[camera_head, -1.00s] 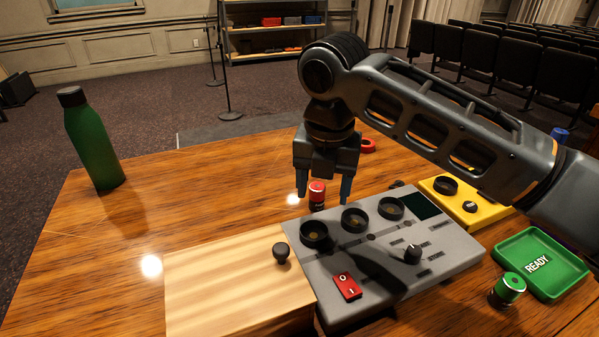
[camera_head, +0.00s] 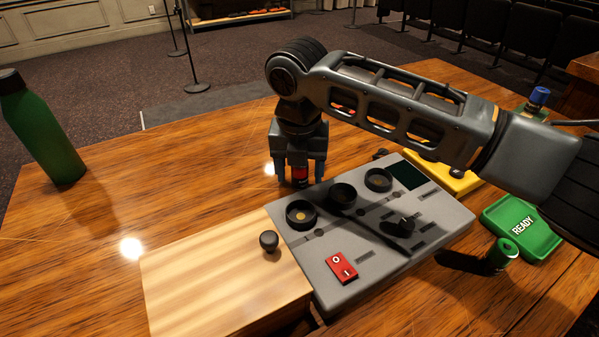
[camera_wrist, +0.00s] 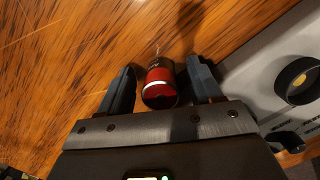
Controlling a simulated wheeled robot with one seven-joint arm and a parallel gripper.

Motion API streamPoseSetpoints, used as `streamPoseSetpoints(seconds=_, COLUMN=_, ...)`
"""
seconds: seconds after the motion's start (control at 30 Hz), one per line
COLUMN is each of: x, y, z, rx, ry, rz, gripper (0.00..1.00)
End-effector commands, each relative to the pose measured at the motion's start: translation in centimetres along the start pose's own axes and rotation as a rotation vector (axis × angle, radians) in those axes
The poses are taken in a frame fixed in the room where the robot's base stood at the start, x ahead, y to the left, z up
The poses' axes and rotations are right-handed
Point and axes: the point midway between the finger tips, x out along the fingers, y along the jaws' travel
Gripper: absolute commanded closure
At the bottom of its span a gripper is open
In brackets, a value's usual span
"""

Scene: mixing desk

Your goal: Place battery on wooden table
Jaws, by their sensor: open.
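A red and black battery (camera_head: 300,175) stands on the wooden table (camera_head: 90,215) behind the grey mixing panel. My gripper (camera_head: 300,178) is open and lowered around the battery, with a gap at the left finger. Another battery, green (camera_head: 501,254), stands at the right beside the green READY tray (camera_head: 545,228).
The grey panel (camera_head: 345,275) with several round sockets, a knob and a red switch lies close in front of my gripper. A light wooden box (camera_head: 210,285) with a black knob is left of it. A green bottle (camera_head: 45,140) stands far left. The table between is clear.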

Motion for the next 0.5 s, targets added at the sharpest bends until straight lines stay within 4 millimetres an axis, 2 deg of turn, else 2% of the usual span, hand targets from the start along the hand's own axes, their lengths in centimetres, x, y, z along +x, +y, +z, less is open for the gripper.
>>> streamPoseSetpoints(seconds=0.27, x=0.27, y=0.0, z=-0.01, rx=-0.001, ry=0.0, rz=0.0, gripper=0.37)
streamPoseSetpoints(seconds=0.5, x=0.25, y=0.0, z=-0.01, rx=-0.001, ry=-0.001, rz=0.0, gripper=0.6)
